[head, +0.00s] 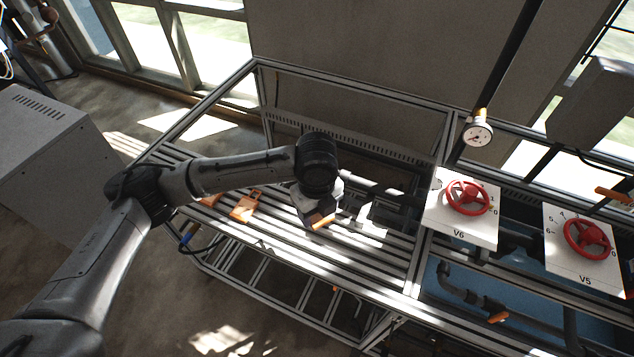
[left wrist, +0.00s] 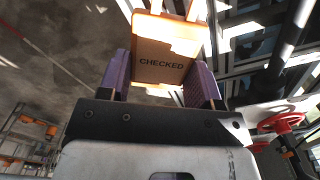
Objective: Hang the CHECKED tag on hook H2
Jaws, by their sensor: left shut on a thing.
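The CHECKED tag (left wrist: 162,66) is an orange plate with its word facing the left wrist camera. My left gripper (left wrist: 160,80) is shut on it, with a purple finger at each side. In the head view the left gripper (head: 319,214) points down over the slatted bench, and an orange part of the tag (head: 323,221) shows below it. I cannot tell how far the tag is above the slats. No hook marked H2 can be made out in either view. My right gripper is in neither view.
Another orange tag (head: 246,206) lies on the slatted bench (head: 290,245), left of the gripper. Valve panels V6 (head: 459,235) and V5 (head: 584,279) with red handwheels and a pressure gauge (head: 478,134) stand to the right. A grey cabinet (head: 40,150) stands at left.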

